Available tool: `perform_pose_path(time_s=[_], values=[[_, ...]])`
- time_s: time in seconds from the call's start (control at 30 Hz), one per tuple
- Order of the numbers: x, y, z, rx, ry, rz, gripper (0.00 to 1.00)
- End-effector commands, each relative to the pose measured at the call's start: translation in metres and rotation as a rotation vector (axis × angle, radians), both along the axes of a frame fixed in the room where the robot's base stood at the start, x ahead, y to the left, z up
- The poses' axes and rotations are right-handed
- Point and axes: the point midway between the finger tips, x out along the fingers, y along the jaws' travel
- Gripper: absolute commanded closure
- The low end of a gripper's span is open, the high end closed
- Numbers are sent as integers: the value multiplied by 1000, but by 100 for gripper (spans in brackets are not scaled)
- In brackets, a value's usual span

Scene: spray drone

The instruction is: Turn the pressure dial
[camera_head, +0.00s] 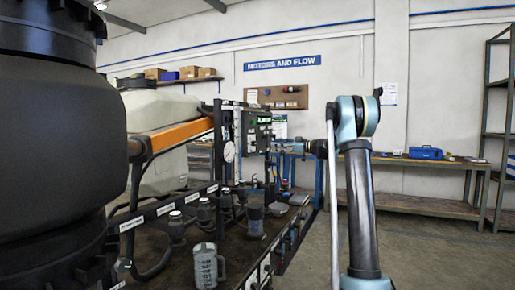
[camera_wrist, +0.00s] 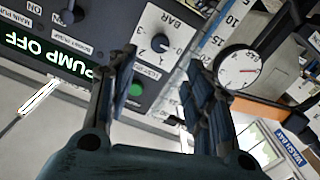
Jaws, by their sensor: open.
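The pressure dial (camera_wrist: 160,42) is a dark round knob on a pale plate marked BAR with numbers, seen tilted in the wrist view. My gripper (camera_wrist: 160,62) is open, one finger on each side of the dial in the picture. The fingers do not visibly touch the dial, and how far they are from it is hard to judge. In the head view my gripper (camera_head: 279,147) points left at the control panel (camera_head: 258,131); the dial is too small to make out there.
A white gauge with a red needle (camera_wrist: 238,69) is close beside the right finger. A green button (camera_wrist: 135,89) and a PUMP OFF display (camera_wrist: 42,50) are on the panel. A bench with pipes and a jug (camera_head: 206,266) stands below.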

Motion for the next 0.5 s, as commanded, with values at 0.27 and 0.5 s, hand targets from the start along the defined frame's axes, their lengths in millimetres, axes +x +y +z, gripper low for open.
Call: perform_pose_path(time_s=[0.27,0.5], values=[[17,48,0,0,0,2,53],[30,87,0,0,1,3,53]])
